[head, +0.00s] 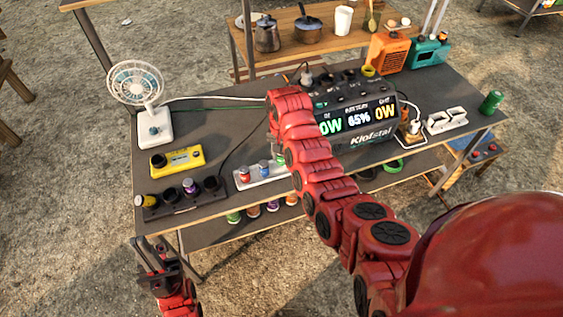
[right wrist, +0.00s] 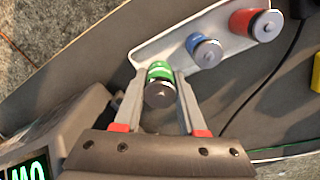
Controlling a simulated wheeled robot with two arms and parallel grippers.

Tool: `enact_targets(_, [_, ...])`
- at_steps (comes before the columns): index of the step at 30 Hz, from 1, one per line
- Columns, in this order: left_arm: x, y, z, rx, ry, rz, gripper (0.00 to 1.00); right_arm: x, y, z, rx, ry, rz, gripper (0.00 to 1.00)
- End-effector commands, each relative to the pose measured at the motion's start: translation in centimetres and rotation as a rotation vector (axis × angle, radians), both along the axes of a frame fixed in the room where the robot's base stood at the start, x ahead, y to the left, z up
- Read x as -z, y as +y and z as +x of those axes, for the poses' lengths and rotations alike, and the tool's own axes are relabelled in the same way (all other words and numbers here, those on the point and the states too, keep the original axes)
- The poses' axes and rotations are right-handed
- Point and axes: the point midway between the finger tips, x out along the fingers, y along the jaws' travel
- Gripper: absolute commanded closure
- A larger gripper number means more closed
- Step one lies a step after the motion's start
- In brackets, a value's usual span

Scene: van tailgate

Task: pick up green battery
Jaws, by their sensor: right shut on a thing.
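The green battery (right wrist: 159,80) stands between the fingers of my right gripper (right wrist: 158,88) in the right wrist view, at the end of a white tray (right wrist: 143,50). The fingers are shut on it from both sides. I cannot tell whether its base still rests in the tray. In the head view the green battery (head: 281,158) shows small beside my right arm, and the gripper there is mostly hidden. My left gripper (head: 150,243) is open and empty, low at the front left, off the table edge.
A blue battery (right wrist: 205,50) and a red battery (right wrist: 256,24) stand in the same tray. The power station (head: 360,125) is close behind and right. A yellow device (head: 177,160), a dark charger (head: 180,196) and a fan (head: 137,85) stand to the left.

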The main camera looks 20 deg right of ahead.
Motion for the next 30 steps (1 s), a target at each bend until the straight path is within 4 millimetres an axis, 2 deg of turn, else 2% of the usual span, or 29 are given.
enact_targets(7, [0.7, 0.0, 0.0, 0.0, 0.0, 0.0, 1.0, 0.1, 0.9, -2.7, 0.001, -0.002, 0.003, 1.0])
enact_targets(9, [-1.8, 0.0, 0.0, 0.0, 0.0, 0.0, 1.0, -1.2, 1.3, -4.1, 0.0, 0.001, 0.003, 1.0])
enact_targets(15, [-5.5, 0.0, 0.0, 0.0, 0.0, 0.0, 1.0, -1.5, 2.6, -8.5, 0.003, 0.005, 0.007, 1.0])
enact_targets(22, [-7.2, 0.0, 0.0, 0.0, 0.0, 0.0, 1.0, -1.4, 3.8, -12.8, 0.001, 0.005, 0.004, 1.0])
enact_targets(30, [-8.3, 0.0, 0.0, 0.0, 0.0, 0.0, 1.0, -2.0, 4.4, -15.3, 0.0, 0.003, 0.002, 1.0])
